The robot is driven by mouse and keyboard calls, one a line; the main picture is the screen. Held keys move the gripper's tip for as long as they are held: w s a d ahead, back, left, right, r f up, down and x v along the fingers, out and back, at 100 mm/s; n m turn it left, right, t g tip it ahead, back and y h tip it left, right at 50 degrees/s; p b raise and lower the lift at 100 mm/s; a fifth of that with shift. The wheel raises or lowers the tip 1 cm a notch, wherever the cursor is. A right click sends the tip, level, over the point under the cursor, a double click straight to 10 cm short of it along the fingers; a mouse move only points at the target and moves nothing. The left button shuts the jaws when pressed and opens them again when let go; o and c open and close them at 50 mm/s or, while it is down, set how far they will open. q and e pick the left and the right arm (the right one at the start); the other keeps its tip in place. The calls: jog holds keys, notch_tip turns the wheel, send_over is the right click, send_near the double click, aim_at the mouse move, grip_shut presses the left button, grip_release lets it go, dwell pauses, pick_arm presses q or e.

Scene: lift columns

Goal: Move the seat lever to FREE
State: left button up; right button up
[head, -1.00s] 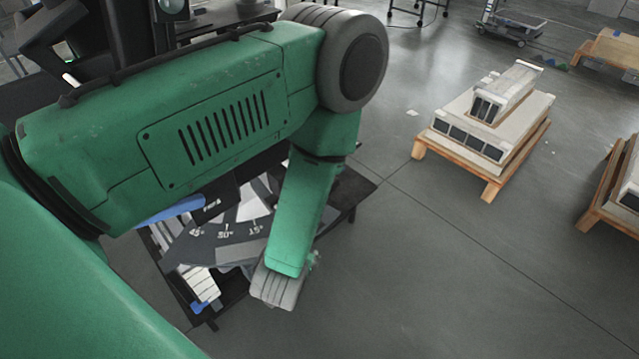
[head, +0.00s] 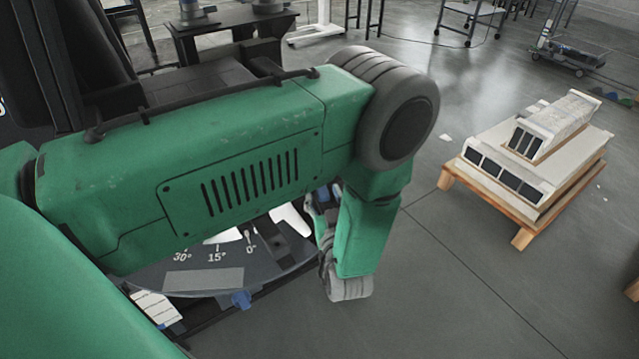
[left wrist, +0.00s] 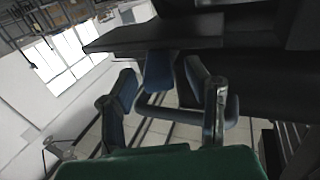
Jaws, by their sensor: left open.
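A dark plate with angle marks (head: 215,268) shows under my left arm in the head view, with 0°, 15° and 30° readable. A small blue tab (head: 240,299) sticks out at its near edge; I cannot tell whether it is the seat lever. No FREE label is readable. My left gripper is mostly hidden behind my green wrist in the head view. In the left wrist view my left gripper (left wrist: 160,75) is open, its fingers apart. A dark blue piece (left wrist: 160,68) shows between them, contact unclear. My right gripper is not in view.
A dark flat panel (left wrist: 150,35) lies beyond the fingers in the left wrist view. A wooden pallet with pale blocks (head: 520,165) stands at the right. A dark table (head: 230,30) and a cart (head: 570,55) are at the back.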

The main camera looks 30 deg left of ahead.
aim_at(322, 184)
pick_arm(q)
jog(key=x, duration=0.3)
jog(key=shift+w, duration=0.35)
jog(key=shift+w+a, duration=0.25)
jog(key=shift+a, duration=0.3)
